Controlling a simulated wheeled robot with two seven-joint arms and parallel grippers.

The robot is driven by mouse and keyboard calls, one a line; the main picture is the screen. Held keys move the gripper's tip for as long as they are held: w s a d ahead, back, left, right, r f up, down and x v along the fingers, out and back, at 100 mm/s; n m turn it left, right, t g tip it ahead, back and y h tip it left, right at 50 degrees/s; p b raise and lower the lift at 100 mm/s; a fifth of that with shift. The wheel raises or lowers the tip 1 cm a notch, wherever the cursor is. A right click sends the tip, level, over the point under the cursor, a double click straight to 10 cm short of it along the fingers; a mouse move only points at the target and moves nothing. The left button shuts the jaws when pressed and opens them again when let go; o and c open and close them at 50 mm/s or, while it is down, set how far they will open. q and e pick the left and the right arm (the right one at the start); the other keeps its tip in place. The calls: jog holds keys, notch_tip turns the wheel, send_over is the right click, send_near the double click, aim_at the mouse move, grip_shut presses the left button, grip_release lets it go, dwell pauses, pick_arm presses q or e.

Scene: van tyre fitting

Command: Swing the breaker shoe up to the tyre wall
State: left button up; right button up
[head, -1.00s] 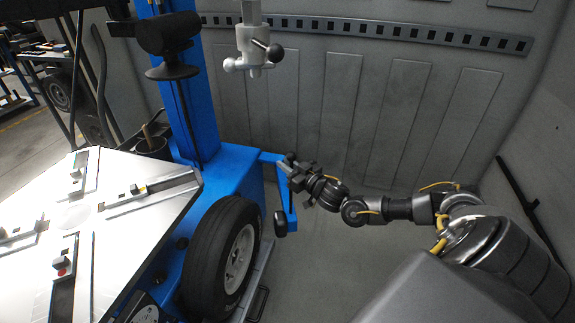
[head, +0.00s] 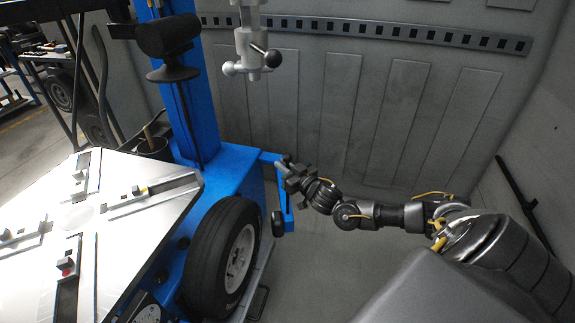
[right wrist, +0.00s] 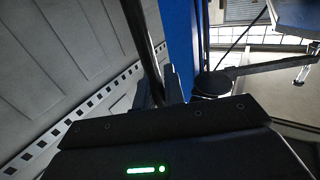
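The blue breaker arm (head: 289,213) hangs beside the machine, with its dark shoe (head: 278,224) at its lower end. The shoe is to the right of the black tyre (head: 222,262), which stands upright against the blue machine body. A gap shows between shoe and tyre. My right gripper (head: 286,169) is at the top of the breaker arm and appears shut on its dark handle. In the right wrist view a dark bar, the handle (right wrist: 143,45), runs down between the fingers (right wrist: 160,88). My left gripper is not in view.
The white-topped turntable (head: 120,235) with clamps lies at left. The blue column (head: 190,100) stands behind it. A mount head (head: 254,62) hangs above. The grey wall (head: 400,110) is behind my right arm. The floor right of the tyre is clear.

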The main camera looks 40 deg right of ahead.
jog(key=o, duration=0.4)
jog(key=shift+w+a, duration=0.3)
jog(key=shift+a, duration=0.25)
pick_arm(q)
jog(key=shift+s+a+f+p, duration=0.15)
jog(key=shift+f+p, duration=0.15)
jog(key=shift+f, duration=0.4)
pick_arm(e)
jog(key=shift+o, duration=0.2)
jog(key=s+d, duration=0.1)
jog(key=s, duration=1)
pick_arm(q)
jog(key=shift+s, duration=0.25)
pick_arm(e)
jog(key=shift+s, duration=0.1)
